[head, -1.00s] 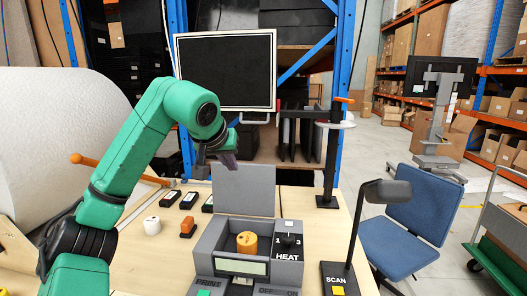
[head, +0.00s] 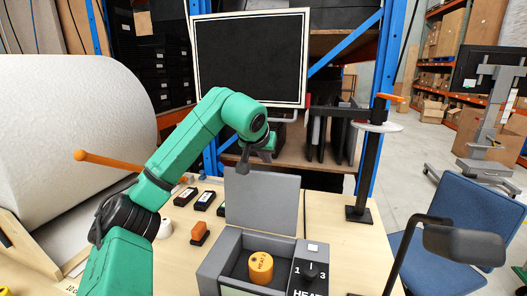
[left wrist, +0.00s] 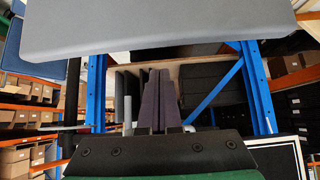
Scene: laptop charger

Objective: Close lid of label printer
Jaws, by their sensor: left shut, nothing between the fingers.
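The label printer (head: 214,268) is a grey box at the bottom middle of the head view, with an orange roll (head: 261,267) inside. Its grey lid (head: 262,204) stands open, roughly upright at the back of the box. My left gripper (head: 243,163) is above and behind the lid's top edge, apart from it as far as I can see. In the left wrist view the purple-grey fingers (left wrist: 157,100) are together and empty. A large grey panel, apparently the lid (left wrist: 160,28), fills the top of that view. My right gripper is not in view.
A knob panel marked HEAT (head: 311,270) adjoins the printer. An orange block (head: 199,232), a white cylinder (head: 165,229) and dark boxes lie to the left. A black stand (head: 366,170) rises at the right, and a scanner lamp (head: 462,243) is nearer. A framed black board (head: 250,58) stands behind.

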